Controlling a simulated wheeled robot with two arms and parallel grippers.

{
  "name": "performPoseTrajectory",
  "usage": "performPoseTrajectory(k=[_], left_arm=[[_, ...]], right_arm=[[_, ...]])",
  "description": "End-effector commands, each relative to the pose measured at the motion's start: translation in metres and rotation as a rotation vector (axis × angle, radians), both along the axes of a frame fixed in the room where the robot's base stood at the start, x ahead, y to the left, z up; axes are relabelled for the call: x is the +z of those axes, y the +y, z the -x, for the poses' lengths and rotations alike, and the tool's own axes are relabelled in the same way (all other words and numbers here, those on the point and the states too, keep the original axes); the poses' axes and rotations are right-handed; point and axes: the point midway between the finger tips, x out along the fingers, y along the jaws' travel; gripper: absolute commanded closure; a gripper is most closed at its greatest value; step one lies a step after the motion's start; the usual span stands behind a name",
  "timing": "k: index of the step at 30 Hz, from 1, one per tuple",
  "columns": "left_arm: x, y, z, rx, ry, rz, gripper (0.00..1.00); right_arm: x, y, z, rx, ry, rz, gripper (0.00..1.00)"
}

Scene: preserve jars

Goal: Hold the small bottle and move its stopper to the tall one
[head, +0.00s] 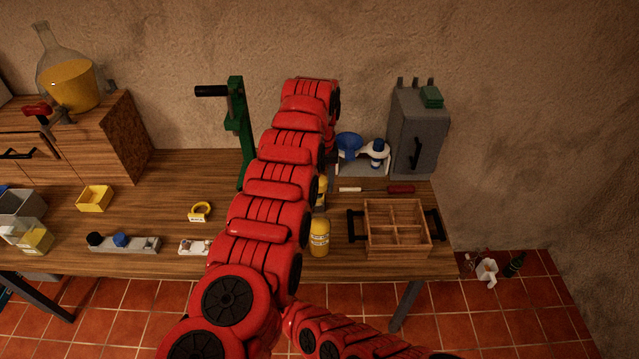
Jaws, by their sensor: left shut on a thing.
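My left arm rises through the middle of the head view and hides much of the bench behind it. Only a little of my left gripper (330,155) shows, past the arm's right edge. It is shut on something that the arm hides. A yellow bottle (320,240) with a pale label stands upright near the front edge of the bench. A second yellow bottle (321,192) shows partly behind it, its left side covered by my arm. I cannot tell which is the small one or the tall one, and no stopper is clear. My right gripper is out of the picture.
A wooden divided crate (367,245) with black handles stands on the bench (160,210) at right. Behind it are a red-handled tool (401,189), a blue funnel (349,145) and a grey cabinet (404,135). A green press (240,130) stands left of my arm.

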Motion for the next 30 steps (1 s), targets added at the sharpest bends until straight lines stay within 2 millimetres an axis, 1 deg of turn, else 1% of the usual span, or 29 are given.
performPoseTrajectory(k=[1,3,9,15,23,26,30], left_arm=[[-0.012,0.000,0.000,0.000,0.000,0.000,0.89],[-0.021,0.000,0.000,0.000,0.000,0.000,0.89],[-0.037,0.000,0.000,0.000,0.000,0.000,0.89],[-0.041,0.000,0.000,0.000,0.000,0.000,0.89],[-0.041,0.000,0.000,0.000,0.000,0.000,0.89],[-0.041,0.000,0.000,0.000,0.000,0.000,0.89],[-0.041,0.000,0.000,0.000,0.000,0.000,0.89]], right_arm=[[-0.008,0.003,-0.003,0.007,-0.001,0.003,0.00],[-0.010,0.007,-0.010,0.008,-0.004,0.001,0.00],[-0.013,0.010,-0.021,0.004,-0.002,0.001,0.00],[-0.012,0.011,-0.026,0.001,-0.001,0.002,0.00],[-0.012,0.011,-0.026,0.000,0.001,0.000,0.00],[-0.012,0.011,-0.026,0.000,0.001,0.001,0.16],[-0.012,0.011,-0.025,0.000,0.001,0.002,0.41]])
